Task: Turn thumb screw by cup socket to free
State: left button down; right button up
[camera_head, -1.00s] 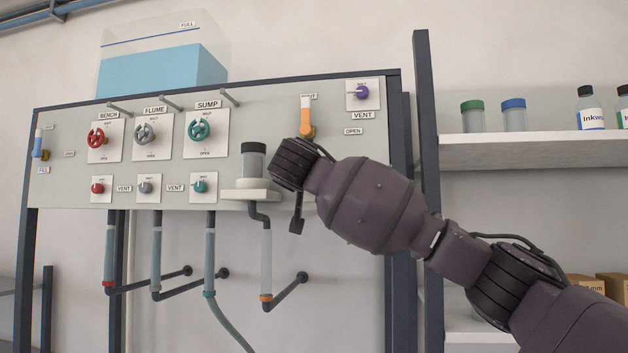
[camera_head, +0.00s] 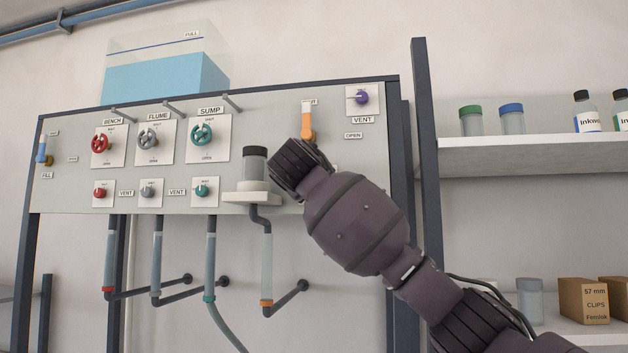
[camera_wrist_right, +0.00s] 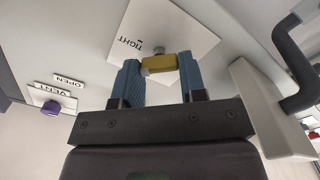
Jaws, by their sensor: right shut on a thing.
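The thumb screw (camera_wrist_right: 160,63) has a brass-yellow head and stands out from a white plate marked TIGHT (camera_wrist_right: 176,38) in the right wrist view. My right gripper (camera_wrist_right: 161,74) has blue finger pads closed on either side of this head. In the head view my right wrist (camera_head: 298,165) hides the fingers and the screw. The cup socket (camera_head: 243,198) is a white ledge just left of my wrist, holding a clear jar with a dark lid (camera_head: 254,166). Its pale block (camera_wrist_right: 262,110) also shows at the right of the wrist view. My left gripper is not in view.
The board carries red (camera_head: 101,143), grey (camera_head: 148,138) and teal (camera_head: 202,134) handwheels. A purple vent knob (camera_head: 362,97) and an orange valve handle (camera_head: 307,122) are near my wrist. A bent pipe (camera_head: 266,250) hangs under the socket. A shelf (camera_head: 530,150) stands right.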

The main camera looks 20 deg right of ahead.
pick_arm(q)
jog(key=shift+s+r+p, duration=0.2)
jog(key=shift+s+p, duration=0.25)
jog(key=shift+p, duration=0.35)
pick_arm(e)
jog(key=n, duration=0.9)
jog(key=shift+a+f, duration=0.1)
jog(key=shift+f, duration=0.05)
jog(key=shift+n, duration=0.4)
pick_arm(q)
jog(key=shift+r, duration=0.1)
pick_arm(e)
jog(key=o, duration=0.9)
jog(key=shift+s, duration=0.1)
